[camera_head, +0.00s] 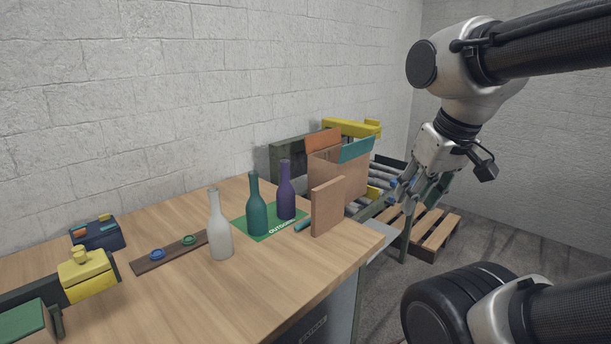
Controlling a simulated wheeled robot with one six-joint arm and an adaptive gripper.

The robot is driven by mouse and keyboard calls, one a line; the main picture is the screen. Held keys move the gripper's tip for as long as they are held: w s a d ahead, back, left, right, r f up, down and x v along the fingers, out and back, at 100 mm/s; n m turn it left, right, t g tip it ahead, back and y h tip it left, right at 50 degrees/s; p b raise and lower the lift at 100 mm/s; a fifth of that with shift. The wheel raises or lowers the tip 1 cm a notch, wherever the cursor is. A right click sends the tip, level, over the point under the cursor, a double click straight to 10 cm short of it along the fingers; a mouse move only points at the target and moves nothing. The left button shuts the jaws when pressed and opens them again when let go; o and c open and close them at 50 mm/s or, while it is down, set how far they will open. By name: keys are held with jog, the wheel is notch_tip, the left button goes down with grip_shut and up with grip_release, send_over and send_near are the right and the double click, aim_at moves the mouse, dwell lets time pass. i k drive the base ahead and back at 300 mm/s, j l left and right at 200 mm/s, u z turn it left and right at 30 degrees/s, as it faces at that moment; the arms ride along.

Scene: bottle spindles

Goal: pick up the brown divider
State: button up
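The brown divider (328,207) is a flat upright panel standing near the right end of the wooden table. My gripper (409,199) is to the right of the divider, apart from it and beyond the table's right edge. Its fingers point down and to the left, in front of the conveyor. The fingers are small and partly overlap the background, so I cannot tell how far apart they are. I see nothing held between them.
White (220,232), teal (257,211) and purple (286,195) bottles stand left of the divider, the latter two on a green mat (246,222). A small teal cylinder (304,224) lies beside it. An open cardboard box (352,179) stands behind. A pallet (430,232) lies on the floor.

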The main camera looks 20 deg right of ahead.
aim_at(327, 200)
jog(key=i+l+u, duration=0.15)
jog(key=l+u, duration=0.6)
jog(key=l, duration=0.25)
jog(key=i+l+u, duration=0.1)
jog(key=l, duration=1.45)
jog(key=i+u, duration=0.05)
